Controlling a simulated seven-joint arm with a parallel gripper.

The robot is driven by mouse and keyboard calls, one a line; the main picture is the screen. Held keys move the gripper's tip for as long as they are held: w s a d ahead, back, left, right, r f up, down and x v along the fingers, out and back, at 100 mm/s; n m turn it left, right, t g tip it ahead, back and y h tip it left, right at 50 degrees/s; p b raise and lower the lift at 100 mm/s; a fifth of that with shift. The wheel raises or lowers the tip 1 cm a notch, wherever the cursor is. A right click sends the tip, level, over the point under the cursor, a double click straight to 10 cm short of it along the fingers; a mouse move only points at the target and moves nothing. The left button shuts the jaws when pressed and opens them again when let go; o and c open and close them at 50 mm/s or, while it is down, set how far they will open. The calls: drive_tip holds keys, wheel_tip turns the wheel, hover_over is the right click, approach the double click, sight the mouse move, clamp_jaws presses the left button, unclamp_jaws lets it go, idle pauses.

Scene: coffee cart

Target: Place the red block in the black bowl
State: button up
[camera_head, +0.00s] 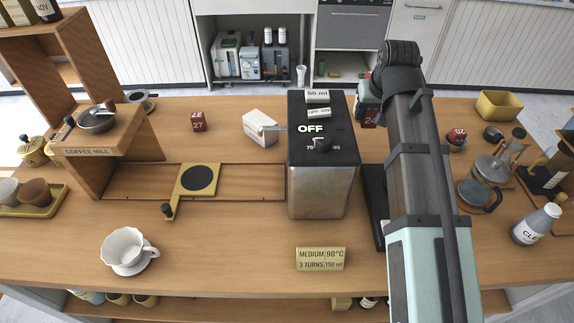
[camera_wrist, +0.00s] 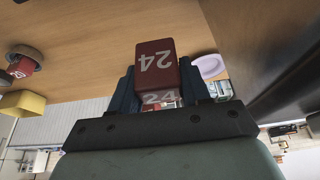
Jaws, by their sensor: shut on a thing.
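My gripper (camera_wrist: 158,92) is shut on a red block (camera_wrist: 156,65) marked 24. The block sits between the two dark blue fingers and shows white digits. In the head view, my gripper (camera_head: 369,103) is behind and right of the dark machine, and only part of the held block (camera_head: 370,119) shows below it. A third red block (camera_head: 198,121) lies left of the machine.
The metal machine (camera_head: 320,185) with the OFF label stands at centre. A yellow bin (camera_head: 498,104), a glass pot (camera_head: 480,190) and a bottle (camera_head: 535,225) are at the right. A wooden mill stand (camera_head: 95,165) and a white cup (camera_head: 126,247) are at the left.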

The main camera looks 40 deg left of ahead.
sight(373, 126)
drive_tip(key=shift+f, duration=6.05)
drive_tip(key=shift+f, duration=0.15)
drive_tip(key=o, duration=1.1)
drive_tip(key=shift+c, duration=0.2)
drive_tip(key=v, duration=1.2)
